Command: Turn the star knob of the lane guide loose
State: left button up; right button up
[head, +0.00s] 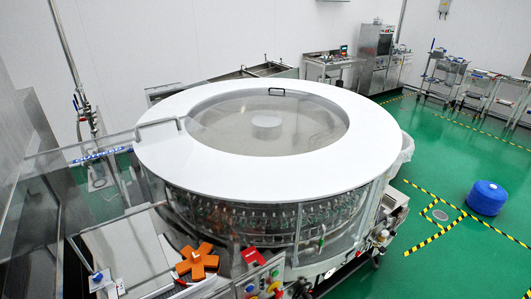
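An orange star-shaped knob (198,261) shows at the bottom, left of centre, in front of the rotary washer (172,156). It has several thick blunt arms. What it is fastened to is largely hidden beneath it, and I cannot tell how tight it sits. I cannot clearly make out the lane guide itself. Neither of my grippers shows in the head view, and nothing is seen touching the knob.
Right of the knob are a red part (253,256) and a control panel (262,283) with coloured buttons. A pale sloping panel (122,246) stands to its left. A blue drum (487,198) stands on the green floor at right, with free floor around it.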

aim_at(98, 277)
jog(key=u, duration=1.35)
